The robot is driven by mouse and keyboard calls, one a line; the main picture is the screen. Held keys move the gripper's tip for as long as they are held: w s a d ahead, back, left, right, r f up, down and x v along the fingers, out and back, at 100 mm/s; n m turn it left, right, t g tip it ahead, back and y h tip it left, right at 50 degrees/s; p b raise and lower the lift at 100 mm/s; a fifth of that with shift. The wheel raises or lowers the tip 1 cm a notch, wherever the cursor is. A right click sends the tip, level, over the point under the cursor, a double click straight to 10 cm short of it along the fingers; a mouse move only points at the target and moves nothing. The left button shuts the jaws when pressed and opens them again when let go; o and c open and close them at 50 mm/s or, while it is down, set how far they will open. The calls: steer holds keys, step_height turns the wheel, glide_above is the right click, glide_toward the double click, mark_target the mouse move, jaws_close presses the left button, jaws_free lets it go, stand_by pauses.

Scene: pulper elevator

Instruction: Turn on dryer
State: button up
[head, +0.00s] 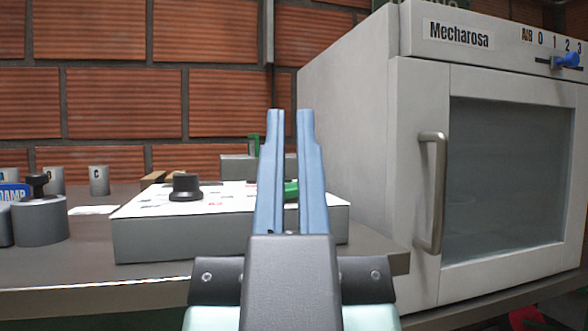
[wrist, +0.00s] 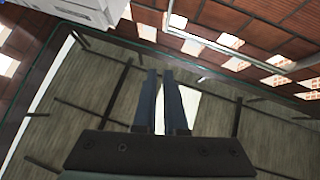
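A white cabinet machine marked "Mecharosa" (head: 345,120) stands at the right in the head view; I cannot read the word dryer on it. Its glass door (head: 510,180) is shut, with a vertical metal handle (head: 434,190). Above the door, a blue lever (head: 566,61) sits in a slot under a scale with 0, 1, 2 and 3; its exact setting is unclear. My gripper (head: 290,112) points up, left of the machine and apart from it. Its two blue fingers have a narrow gap with nothing held. The wrist view shows my gripper (wrist: 162,72) empty over floor.
A low white control box (head: 150,235) with a black knob (head: 186,188) and a green part (head: 291,190) sits on the grey counter (head: 60,275). Grey cylinders (head: 40,222) stand at the left. A brick wall (head: 120,100) closes off the back.

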steer(key=w+r+g+p, duration=0.1)
steer(key=w+p, duration=0.1)
steer(key=p, duration=0.2)
steer(key=w+r+n+g+p, duration=0.1)
steer(key=w+p, duration=0.1)
steer(key=p, duration=0.2)
steer(key=w+d+r+g+y+p, duration=0.1)
steer(key=w+p, duration=0.1)
steer(key=p, duration=0.2)
steer(key=shift+n, duration=0.3)
jaws_close()
steer(key=n+g+p, duration=0.1)
steer(key=g+p, duration=0.2)
steer(key=p, duration=0.8)
steer(key=d+n+g+y+p, duration=0.1)
steer(key=g+p, duration=0.2)
steer(key=p, duration=0.9)
steer(key=d+g+y+p, duration=0.1)
steer(key=g+p, duration=0.2)
steer(key=p, duration=0.8)
steer(key=shift+s+d+r+n, duration=0.15)
steer(key=shift+d+r+n, duration=0.1)
steer(key=shift+n, duration=0.15)
